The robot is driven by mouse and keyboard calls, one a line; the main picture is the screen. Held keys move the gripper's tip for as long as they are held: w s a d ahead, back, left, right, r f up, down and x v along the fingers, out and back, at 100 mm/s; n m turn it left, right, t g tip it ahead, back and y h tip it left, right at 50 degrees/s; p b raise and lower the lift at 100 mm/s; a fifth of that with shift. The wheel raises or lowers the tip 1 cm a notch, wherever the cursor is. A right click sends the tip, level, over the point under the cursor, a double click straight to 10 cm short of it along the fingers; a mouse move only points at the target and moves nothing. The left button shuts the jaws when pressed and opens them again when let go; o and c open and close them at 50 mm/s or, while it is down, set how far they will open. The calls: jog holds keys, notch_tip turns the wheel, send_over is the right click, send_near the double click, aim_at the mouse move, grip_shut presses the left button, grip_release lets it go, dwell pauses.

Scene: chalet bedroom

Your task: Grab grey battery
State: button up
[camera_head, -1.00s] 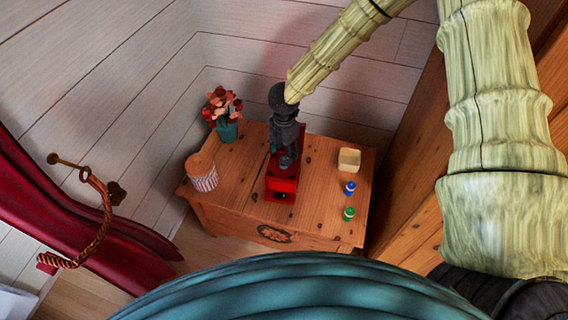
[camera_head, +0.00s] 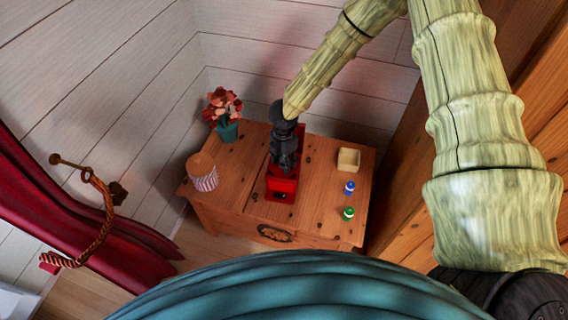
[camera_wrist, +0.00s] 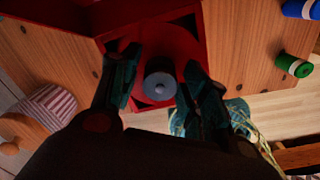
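A grey battery (camera_wrist: 159,87) shows end-on as a pale round face in the wrist view, inside or in front of the red holder (camera_wrist: 180,30). In the head view the red holder (camera_head: 281,188) stands on the wooden cabinet, and the battery cannot be made out. My gripper (camera_wrist: 161,66) is open, pointing down, with one dark teal finger on each side of the battery. I see a gap at the battery's sides; contact is not clear. In the head view my gripper (camera_head: 285,160) is over the back of the red holder.
A wooden wall is close on the right.

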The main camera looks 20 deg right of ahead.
jog(key=c, duration=0.7)
jog(key=shift+c, duration=0.2)
